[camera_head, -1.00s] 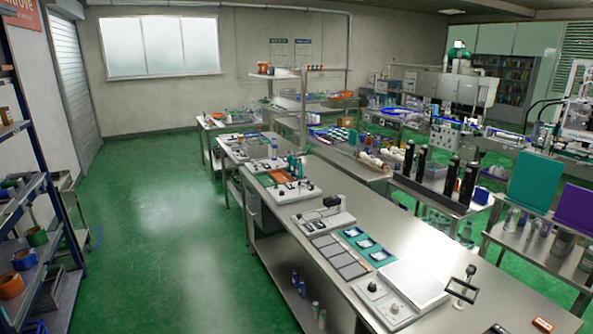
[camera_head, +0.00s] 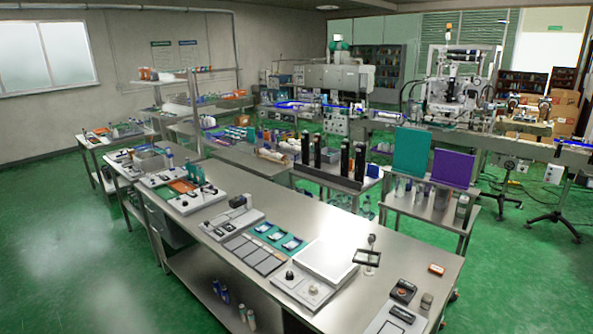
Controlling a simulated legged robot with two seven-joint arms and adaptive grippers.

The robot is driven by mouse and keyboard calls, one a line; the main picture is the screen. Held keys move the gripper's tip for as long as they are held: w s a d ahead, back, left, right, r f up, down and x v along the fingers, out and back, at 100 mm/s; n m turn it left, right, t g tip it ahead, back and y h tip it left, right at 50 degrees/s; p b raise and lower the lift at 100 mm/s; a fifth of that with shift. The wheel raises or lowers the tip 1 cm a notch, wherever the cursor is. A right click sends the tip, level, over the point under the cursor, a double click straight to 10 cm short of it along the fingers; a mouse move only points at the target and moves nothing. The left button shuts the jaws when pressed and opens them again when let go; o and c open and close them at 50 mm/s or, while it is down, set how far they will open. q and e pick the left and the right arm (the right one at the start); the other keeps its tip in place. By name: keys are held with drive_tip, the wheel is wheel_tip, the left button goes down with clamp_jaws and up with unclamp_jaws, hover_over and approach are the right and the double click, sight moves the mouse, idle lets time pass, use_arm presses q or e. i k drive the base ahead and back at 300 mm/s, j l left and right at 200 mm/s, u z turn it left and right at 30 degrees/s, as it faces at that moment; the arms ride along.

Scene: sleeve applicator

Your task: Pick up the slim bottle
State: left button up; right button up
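Neither of my grippers is in view. I cannot tell which thing is the slim bottle. Several tall black cylinders (camera_head: 331,155) stand upright in a rack behind the long steel table. Several clear, bottle-like containers (camera_head: 420,191) stand on a side table at the right, partly in front of green and purple panels. Small slim containers (camera_head: 221,292) stand on the lower shelf of the long table. Small bottles (camera_head: 196,171) stand near the table's far end. All are too small to make out in detail.
The long steel table (camera_head: 338,216) crosses the view and carries a flat white device (camera_head: 315,262), a grey panel, a framed stand (camera_head: 367,257) and small instruments. Green floor (camera_head: 70,240) is open at the left. Machines (camera_head: 462,85) and a conveyor stand at the back right.

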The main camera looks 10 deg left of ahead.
sight(201, 180)
drive_tip(key=j+z, duration=0.5)
drive_tip(key=j, duration=2.45)
drive_tip(key=i+j+z, duration=0.15)
drive_tip(key=j, duration=0.65)
drive_tip(key=i+j+z, duration=0.2)
drive_tip(key=j, duration=0.6)
drive_tip(key=i+j+z, duration=0.15)
drive_tip(key=j, duration=0.7)
drive_tip(key=i+j+z, duration=0.2)
drive_tip(key=j, duration=0.6)
drive_tip(key=k, duration=0.1)
